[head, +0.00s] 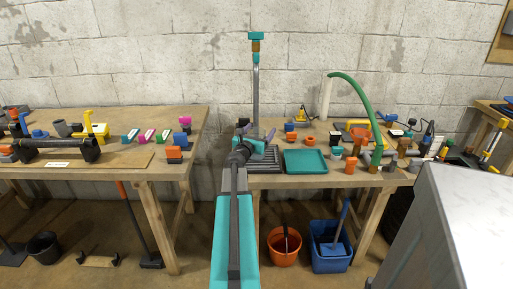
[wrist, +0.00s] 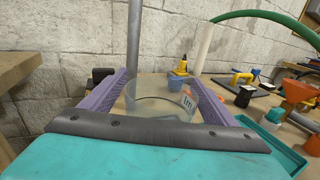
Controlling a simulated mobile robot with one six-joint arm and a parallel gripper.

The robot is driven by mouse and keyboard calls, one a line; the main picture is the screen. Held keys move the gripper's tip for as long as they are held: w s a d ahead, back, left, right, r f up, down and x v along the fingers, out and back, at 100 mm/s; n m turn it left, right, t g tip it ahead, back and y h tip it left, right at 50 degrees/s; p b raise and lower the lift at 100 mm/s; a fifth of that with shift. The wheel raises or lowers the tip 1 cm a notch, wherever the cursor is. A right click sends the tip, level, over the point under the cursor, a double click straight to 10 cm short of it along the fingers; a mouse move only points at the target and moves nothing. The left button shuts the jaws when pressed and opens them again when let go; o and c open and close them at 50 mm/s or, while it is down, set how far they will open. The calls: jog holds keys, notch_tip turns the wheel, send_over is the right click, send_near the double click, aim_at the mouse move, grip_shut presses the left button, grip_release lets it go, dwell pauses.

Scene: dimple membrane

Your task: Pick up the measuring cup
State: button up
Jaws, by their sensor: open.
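The measuring cup (wrist: 160,104) is clear, with dark markings on its side. In the wrist view it shows between the two purple fingers of my gripper (wrist: 157,80). The fingers are apart, one on each side of it; I cannot tell whether either touches it. The gripper's front edge hides the lower part of the cup. In the head view my gripper (head: 257,131) is over the left part of the right-hand workbench, and the cup is too small or too hidden to make out there.
A grey post (head: 256,92) rises behind my gripper. A teal tray (head: 306,161) lies to the right on the workbench, with a green hose (head: 368,100) and several small items beyond. A gap separates this bench from the left bench (head: 140,122).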

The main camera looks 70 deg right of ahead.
dwell(0.3)
jog(key=c, duration=1.9)
jog(key=shift+r, duration=0.2)
